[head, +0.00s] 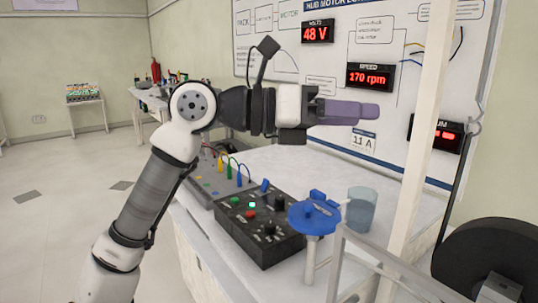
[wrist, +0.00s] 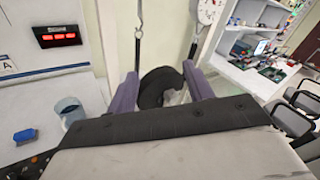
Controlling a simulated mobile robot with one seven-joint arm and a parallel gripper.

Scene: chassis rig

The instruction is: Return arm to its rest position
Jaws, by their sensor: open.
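My arm rises from the lower left of the head view and bends at a white elbow joint. My gripper (head: 372,112) points to the right, held in the air above the white bench and in front of the wall board. Its two purple fingers also show in the wrist view (wrist: 160,72), spread apart with nothing between them. Beyond the gap, a black wheel (wrist: 158,88) is seen in the background, not touched. In the head view the fingers overlap each other from the side.
Below the arm are a black control box (head: 262,238) with a lit green button, a blue round-topped stand (head: 314,217) and a translucent cup (head: 361,210). A pale upright post (head: 424,130) and metal rails stand right of the gripper. Chairs (wrist: 290,115) show in the wrist view.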

